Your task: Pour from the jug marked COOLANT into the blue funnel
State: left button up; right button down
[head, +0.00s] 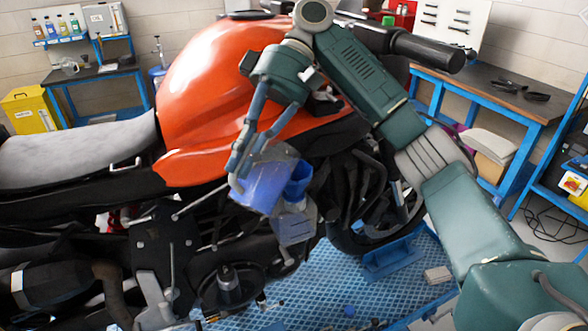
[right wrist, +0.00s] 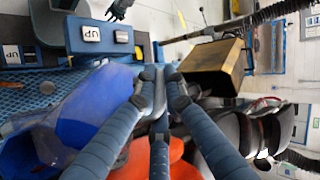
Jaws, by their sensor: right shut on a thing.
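A translucent jug (head: 258,187) with blue liquid is held beside the motorcycle's orange tank and looks tilted. No marking on it is readable. My right gripper (head: 240,163) is shut on the jug, at its upper left; the exact grip point is hard to see. In the right wrist view the jug (right wrist: 35,135) fills the left side, beside my right gripper (right wrist: 160,80). The blue funnel (head: 298,183) stands just right of the jug, partly overlapped by it, above a grey container (head: 294,226). I see no stream of liquid. My left gripper is not in view.
The motorcycle's orange tank (head: 205,85) and handlebar grip (head: 428,50) are close to my right arm. A blue mat (head: 345,285) lies below. A workbench (head: 490,85) stands at right, a yellow cabinet (head: 28,112) at left.

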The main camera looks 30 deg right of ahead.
aim_at(233, 177)
jog(key=shift+w+d+r+g+y, duration=0.25)
jog(key=shift+d+r+y, duration=0.1)
jog(key=shift+r+y, duration=0.25)
jog(key=shift+w+d+r+g+y, duration=0.1)
jog(key=shift+d+r+g+y, duration=0.25)
jog(key=shift+r, duration=0.3)
dwell(4.4)
jog(key=shift+s+a+f+t+h, duration=0.25)
jog(key=shift+a+f+t+h, duration=0.15)
jog(key=shift+f+h, duration=0.25)
jog(key=shift+s+a+f+t+h, duration=0.25)
jog(key=shift+a+f+h, duration=0.25)
jog(key=shift+f, duration=0.25)
jog(key=shift+s+a+f+t+h, duration=0.15)
jog(key=shift+a+f+t+h, duration=0.2)
jog(key=shift+f+h, duration=0.3)
jog(key=shift+s+a+f+t+h, duration=0.1)
jog(key=shift+a+f+t+h, duration=0.1)
jog(key=shift+f+t+h, duration=0.35)
jog(key=shift+f, duration=0.2)
jog(key=shift+s+a+r, duration=0.15)
jog(key=shift+a+r, duration=0.1)
jog(key=shift+r, duration=0.2)
jog(key=s+a+r+t+h, duration=0.3)
jog(key=s+a+r+h, duration=0.1)
jog(key=a+h, duration=0.2)
jog(key=shift+a, duration=0.75)
